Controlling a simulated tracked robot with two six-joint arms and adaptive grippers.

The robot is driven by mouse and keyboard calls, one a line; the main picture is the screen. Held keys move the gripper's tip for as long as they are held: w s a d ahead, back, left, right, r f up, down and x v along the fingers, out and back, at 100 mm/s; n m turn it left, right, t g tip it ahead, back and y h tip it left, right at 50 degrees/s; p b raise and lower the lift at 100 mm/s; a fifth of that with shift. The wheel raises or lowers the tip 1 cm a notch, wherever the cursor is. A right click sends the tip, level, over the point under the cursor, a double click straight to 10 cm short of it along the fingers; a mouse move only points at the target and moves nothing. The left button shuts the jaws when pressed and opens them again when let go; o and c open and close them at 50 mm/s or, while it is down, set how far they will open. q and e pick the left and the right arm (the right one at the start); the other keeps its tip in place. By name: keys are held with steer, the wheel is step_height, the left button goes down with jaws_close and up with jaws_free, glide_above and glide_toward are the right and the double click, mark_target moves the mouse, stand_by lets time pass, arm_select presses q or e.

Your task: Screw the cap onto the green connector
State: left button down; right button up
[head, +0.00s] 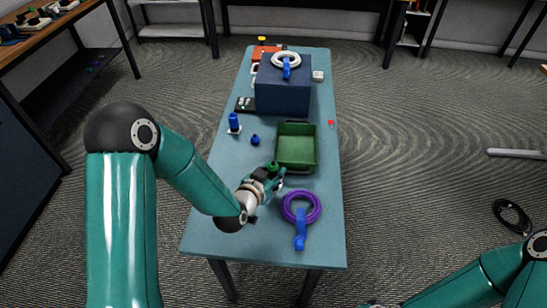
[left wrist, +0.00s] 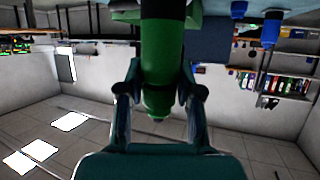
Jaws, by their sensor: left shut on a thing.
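My left gripper (head: 272,174) is shut on a green cylindrical piece (head: 272,166) above the table, just left of the green tray. A small blue cap-like piece (head: 255,140) lies on the table. A blue cylinder (head: 234,121) stands upright on a white base at the table's left edge.
The green tray (head: 279,151) looks empty. A purple cable coil (head: 288,211) with a blue connector (head: 300,242) lies nearer. A dark blue box (head: 282,97) carries a white coil (head: 285,54).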

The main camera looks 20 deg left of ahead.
arm_select(q)
steer(key=s+d+r+m+g+h, duration=0.1)
steer(key=s+d+m+g+h, duration=0.2)
steer(key=d+m+h, duration=0.2)
steer(key=s+d+r+m+g+h, duration=0.1)
steer(key=s+d+m+g+h, duration=0.2)
steer(key=d, duration=0.8)
steer(key=m+g+h, duration=0.1)
steer(key=m+h, duration=0.1)
steer(key=m, duration=0.1)
steer(key=shift+s, duration=0.2)
